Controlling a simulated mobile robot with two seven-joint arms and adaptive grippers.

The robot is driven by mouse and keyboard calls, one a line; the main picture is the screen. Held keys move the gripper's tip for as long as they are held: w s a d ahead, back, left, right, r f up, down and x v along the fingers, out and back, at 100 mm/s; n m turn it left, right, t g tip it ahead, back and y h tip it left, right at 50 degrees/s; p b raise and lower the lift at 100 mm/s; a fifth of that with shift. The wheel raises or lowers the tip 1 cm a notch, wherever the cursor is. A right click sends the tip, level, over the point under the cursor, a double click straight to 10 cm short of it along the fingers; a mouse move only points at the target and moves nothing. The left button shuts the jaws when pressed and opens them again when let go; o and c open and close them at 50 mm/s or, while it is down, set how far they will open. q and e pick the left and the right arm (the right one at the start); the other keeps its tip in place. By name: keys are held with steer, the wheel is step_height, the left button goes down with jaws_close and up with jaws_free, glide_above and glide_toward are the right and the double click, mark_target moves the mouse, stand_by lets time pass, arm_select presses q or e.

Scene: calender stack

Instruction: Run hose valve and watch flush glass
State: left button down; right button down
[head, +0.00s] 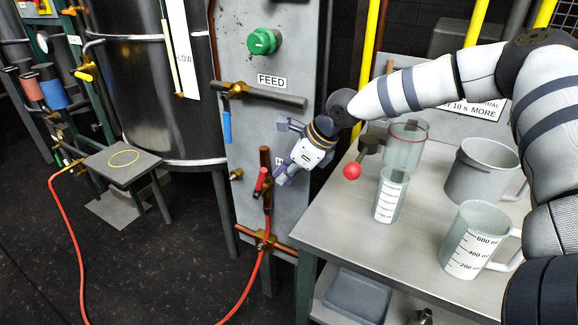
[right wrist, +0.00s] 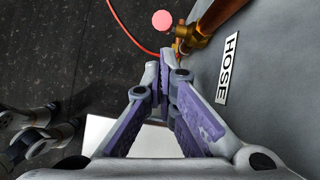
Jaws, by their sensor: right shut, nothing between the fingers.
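The hose valve has a red handle (head: 262,179) on a brass and copper pipe on the grey panel. In the right wrist view its round red end (right wrist: 162,20) shows just beyond my fingertips, beside the brass valve body (right wrist: 190,35). My right gripper (head: 279,181) is shut and empty, close to the right of the handle; I cannot tell whether it touches. Its fingertips also meet in the right wrist view (right wrist: 171,68). A clear glass cylinder with a red ring (head: 407,146), possibly the flush glass, stands at the back of the bench.
A red hose (head: 77,245) runs along the floor from the small stand (head: 122,166). The bench (head: 365,235) holds a measuring glass (head: 390,195), a jug (head: 470,240) and a grey pot (head: 482,172). A red-knobbed lever (head: 352,171) projects near my right gripper.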

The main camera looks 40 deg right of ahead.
mark_target(266, 170)
arm_select(q)
steer(key=shift+s+f, duration=0.4)
steer(key=shift+f, duration=0.05)
arm_select(e)
steer(key=x, duration=0.3)
steer(key=shift+r, duration=0.1)
